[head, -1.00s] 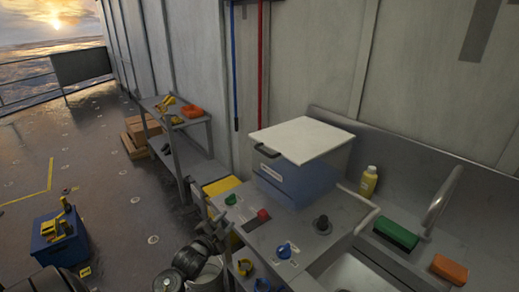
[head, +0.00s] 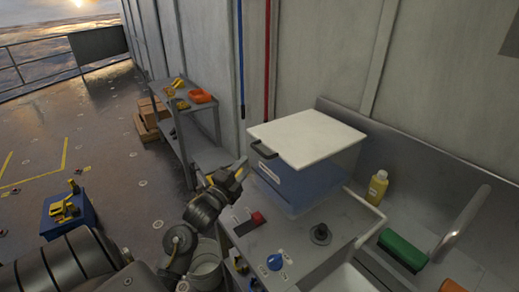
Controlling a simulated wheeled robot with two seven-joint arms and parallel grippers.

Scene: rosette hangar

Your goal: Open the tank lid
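The tank (head: 318,187) is a see-through box with blue contents and a label on its front. It stands on the grey counter against the wall. Its white lid (head: 312,135) lies flat over the top, with a dark handle (head: 264,151) at the front left edge. My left gripper (head: 241,167) is just left of the tank, a little below and left of the handle, and appears apart from it. It is seen small and from behind, so I cannot tell its finger opening. My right gripper is not in view.
The counter has a red button (head: 257,218), a blue knob (head: 274,262) and a black knob (head: 320,233). A yellow bottle (head: 377,187) and green sponge (head: 402,250) are at the right. A shelf cart (head: 212,158) stands behind my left gripper. A bucket (head: 206,264) is below my arm.

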